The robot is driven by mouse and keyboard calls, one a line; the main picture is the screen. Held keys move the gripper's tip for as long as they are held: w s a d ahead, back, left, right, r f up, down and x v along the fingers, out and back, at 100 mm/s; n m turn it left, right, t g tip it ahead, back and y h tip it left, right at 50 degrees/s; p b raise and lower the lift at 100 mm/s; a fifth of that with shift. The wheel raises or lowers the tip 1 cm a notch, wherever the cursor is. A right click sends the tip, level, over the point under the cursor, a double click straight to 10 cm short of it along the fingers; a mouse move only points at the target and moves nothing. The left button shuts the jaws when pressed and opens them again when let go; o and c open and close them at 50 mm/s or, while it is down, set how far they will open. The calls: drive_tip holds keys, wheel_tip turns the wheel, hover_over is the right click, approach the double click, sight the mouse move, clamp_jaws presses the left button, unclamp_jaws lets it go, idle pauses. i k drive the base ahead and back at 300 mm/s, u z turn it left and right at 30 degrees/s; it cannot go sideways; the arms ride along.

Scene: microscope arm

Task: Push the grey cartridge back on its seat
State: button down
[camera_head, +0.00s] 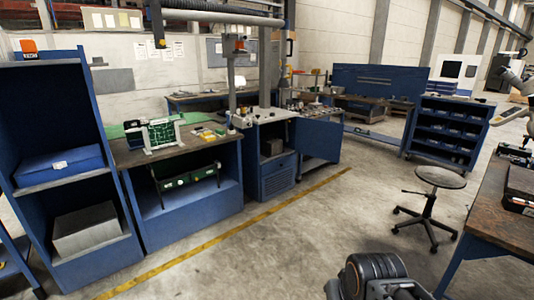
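I cannot make out a grey cartridge or its seat for certain at this distance. The blue workbench (190,172) at the left carries a green circuit board in a white stand (162,133) and several small yellow and dark parts. The cabinet with posts (268,165) stands to its right with its blue door open; small items on it are too small to name. My gripper is not in view.
A blue shelf unit (52,125) at the far left holds a blue box and a grey block (88,231). A round stool (438,178) stands at the right, near a wooden-topped table (500,212). The floor with a yellow line (225,240) is open in the middle.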

sight(271, 146)
drive_tip(key=z, duration=0.1)
drive_tip(key=i, duration=2.85)
drive_tip(key=u, duration=0.35)
drive_tip(key=i, duration=2.9)
drive_tip(key=u, duration=0.25)
